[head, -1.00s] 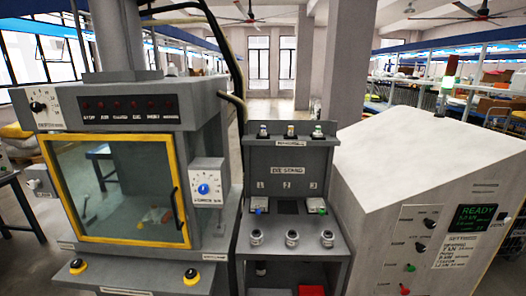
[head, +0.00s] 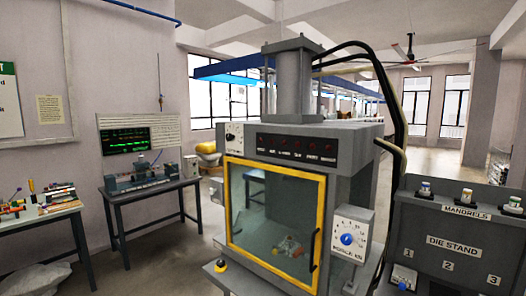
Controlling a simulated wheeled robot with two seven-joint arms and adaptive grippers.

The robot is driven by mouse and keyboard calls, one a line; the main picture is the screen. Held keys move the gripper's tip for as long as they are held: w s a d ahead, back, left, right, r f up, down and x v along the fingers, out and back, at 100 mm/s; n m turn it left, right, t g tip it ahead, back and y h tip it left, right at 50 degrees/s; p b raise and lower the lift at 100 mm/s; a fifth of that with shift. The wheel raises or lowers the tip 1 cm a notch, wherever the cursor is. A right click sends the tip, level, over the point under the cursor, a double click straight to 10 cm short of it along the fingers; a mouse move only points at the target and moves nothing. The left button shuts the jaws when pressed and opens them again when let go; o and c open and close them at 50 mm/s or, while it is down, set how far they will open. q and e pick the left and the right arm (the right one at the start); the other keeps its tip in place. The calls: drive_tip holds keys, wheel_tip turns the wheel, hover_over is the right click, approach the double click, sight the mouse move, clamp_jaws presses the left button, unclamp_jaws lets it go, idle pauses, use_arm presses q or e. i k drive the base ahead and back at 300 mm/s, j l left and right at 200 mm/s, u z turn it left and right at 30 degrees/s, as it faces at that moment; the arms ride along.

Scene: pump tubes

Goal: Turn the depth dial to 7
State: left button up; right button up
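The grey press (head: 310,160) stands in the middle of the head view with its yellow-framed glass door (head: 275,215) shut. A small white dial plate with a black knob (head: 232,137) is at the upper left of its front; its lettering is too small to read. A larger white dial with a blue knob (head: 347,239) is on the right side of the front, with numbers around it and a label below that I cannot read surely. Neither gripper is in view, and nothing touches either dial.
A die stand (head: 460,235) with mandrels on top is at the right. A table (head: 150,196) with a test device and green-lit screen (head: 124,140) stands behind left, and a cluttered bench (head: 40,222) is at far left. Open floor lies left of the press.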

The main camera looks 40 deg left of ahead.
sight(229, 136)
drive_tip(key=u, duration=1.4)
